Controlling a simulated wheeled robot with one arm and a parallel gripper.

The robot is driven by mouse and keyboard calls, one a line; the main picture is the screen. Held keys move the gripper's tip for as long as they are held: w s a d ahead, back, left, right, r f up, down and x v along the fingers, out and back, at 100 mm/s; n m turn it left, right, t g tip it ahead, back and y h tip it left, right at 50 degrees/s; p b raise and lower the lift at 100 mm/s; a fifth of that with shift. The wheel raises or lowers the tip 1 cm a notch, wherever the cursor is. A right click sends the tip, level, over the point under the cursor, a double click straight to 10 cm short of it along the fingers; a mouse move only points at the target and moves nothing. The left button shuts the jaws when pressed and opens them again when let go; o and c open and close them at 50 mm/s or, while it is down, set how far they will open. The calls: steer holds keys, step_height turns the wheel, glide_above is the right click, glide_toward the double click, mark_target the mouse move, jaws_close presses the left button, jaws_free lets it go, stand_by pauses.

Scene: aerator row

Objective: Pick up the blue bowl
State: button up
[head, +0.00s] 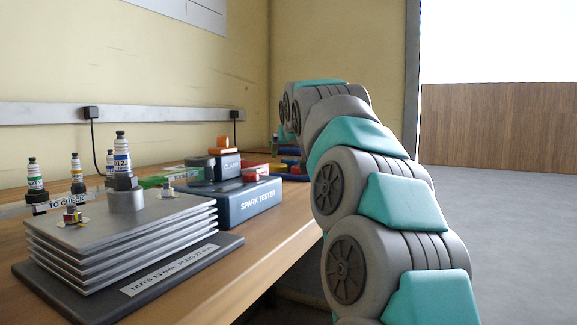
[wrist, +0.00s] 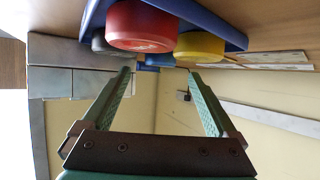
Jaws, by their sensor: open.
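In the wrist view, which looks upside down, my gripper (wrist: 158,73) is open, with nothing between its two green fingers. Just beyond the fingertips, a small blue shape (wrist: 154,60) shows between them, partly hidden behind a red bowl (wrist: 143,27). It may be the blue bowl, but too little of it shows to tell. The fingertips look apart from the red bowl and the yellow bowl (wrist: 200,46). In the head view my arm hides the gripper, and no blue bowl can be made out clearly.
A blue tray (wrist: 232,37) bears the bowls. In the head view, a spark tester (head: 248,203), a stack of metal plates (head: 120,235) and several spark plugs crowd the near bench (head: 270,258). A wall rail (head: 60,113) runs behind. Grey floor (head: 510,235) is clear at right.

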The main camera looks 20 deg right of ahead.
mark_target(290, 159)
steer(key=x, duration=0.4)
steer(key=shift+w+f, duration=0.3)
steer(key=c, duration=1.4)
